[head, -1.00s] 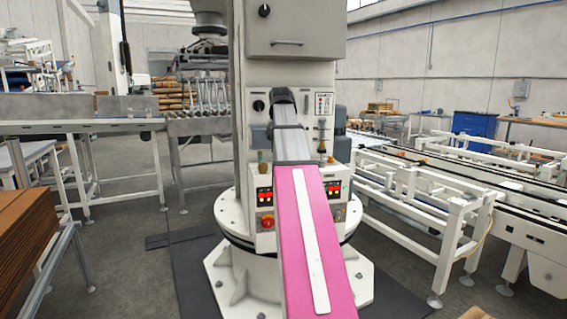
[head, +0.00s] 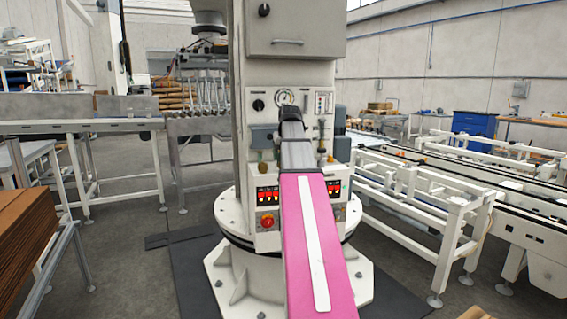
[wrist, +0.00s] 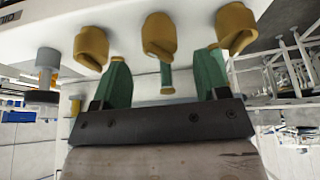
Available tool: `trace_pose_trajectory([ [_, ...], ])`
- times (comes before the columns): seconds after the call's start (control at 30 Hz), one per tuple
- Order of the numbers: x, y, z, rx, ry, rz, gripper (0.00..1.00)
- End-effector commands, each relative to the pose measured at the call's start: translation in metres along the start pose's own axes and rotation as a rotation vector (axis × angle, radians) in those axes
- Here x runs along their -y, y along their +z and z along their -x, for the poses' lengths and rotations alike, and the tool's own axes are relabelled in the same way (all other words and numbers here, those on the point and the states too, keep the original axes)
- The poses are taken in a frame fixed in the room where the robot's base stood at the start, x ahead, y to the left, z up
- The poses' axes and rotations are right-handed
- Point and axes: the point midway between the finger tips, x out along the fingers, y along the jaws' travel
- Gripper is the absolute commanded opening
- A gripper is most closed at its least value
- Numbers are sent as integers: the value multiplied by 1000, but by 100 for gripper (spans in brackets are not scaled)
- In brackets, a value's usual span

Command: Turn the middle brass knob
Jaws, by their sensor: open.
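In the wrist view three brass knobs stand in a row on the pale panel: the left knob (wrist: 91,48), the middle knob (wrist: 159,36) and the right knob (wrist: 236,27). My gripper (wrist: 164,58) has two green fingers, spread apart, with the middle knob between and just beyond their tips in the picture. Nothing is held. I cannot tell the exact gap in depth. A thin green stem with a brass end (wrist: 167,79) shows between the fingers. In the head view my pink arm hides my gripper and the middle knob.
The column's control panel has a round gauge (head: 285,97), a black dial (head: 258,105) and a red button (head: 267,220). In the wrist view a grey knob with a dark disc (wrist: 44,96) stands at left. A white conveyor frame (head: 430,210) stands to the right.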

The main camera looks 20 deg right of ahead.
Motion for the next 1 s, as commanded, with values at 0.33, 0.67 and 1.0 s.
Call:
trace_pose_trajectory([
  [0.33, 0, 0, -35, 2, 0, 0, 68],
  [0.67, 0, 0, -38, 1, 0, -1, 68],
  [1.0, 0, 0, -38, 1, 1, -2, 19],
])
